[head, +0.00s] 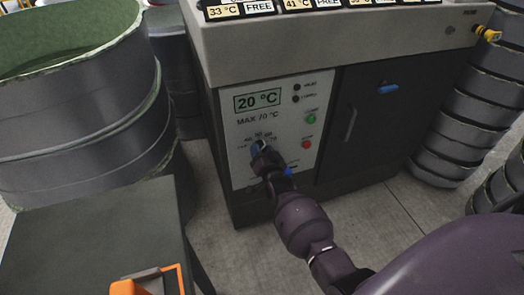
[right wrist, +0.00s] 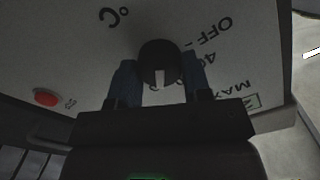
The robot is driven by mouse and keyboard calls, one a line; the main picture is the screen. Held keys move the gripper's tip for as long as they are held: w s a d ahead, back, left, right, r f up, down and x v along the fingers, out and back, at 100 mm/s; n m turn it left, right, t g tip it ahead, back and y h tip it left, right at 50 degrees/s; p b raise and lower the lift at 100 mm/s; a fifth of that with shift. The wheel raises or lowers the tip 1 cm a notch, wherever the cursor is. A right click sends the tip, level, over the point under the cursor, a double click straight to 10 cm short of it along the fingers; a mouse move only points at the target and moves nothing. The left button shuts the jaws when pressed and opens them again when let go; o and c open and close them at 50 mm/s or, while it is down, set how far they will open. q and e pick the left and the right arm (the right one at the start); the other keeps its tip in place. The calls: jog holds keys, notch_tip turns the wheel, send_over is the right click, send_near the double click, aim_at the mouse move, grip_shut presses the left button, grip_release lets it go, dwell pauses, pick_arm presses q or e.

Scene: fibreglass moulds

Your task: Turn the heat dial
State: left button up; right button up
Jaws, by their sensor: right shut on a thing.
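The heat dial (right wrist: 158,58) is a round black knob with a white pointer mark, on the light control panel (head: 232,125). In the right wrist view its mark faces the bottom of the picture, towards my gripper. My right gripper (right wrist: 160,84) is shut on the dial, one blue finger on each side of it. In the head view my right gripper (head: 262,152) reaches the panel and covers most of the dial and part of its scale. The display (head: 258,100) above reads 20 °C, with MAX 70 °C printed below. My left gripper is not in view.
A green button (head: 311,119) and a red button (head: 306,144) sit right of the dial. A dark cabinet door (head: 385,115) with a blue tag is further right. Round green-lined moulds (head: 75,110) stand left. A dark table (head: 95,235) with an orange object (head: 128,287) is at front left.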

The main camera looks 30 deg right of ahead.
jog(key=o, duration=0.9)
pick_arm(q)
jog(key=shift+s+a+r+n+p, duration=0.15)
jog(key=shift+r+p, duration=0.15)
jog(key=shift+p, duration=0.35)
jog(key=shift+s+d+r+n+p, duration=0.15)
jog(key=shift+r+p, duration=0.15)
jog(key=shift+p, duration=0.3)
pick_arm(e)
jog(key=shift+v, duration=5.4)
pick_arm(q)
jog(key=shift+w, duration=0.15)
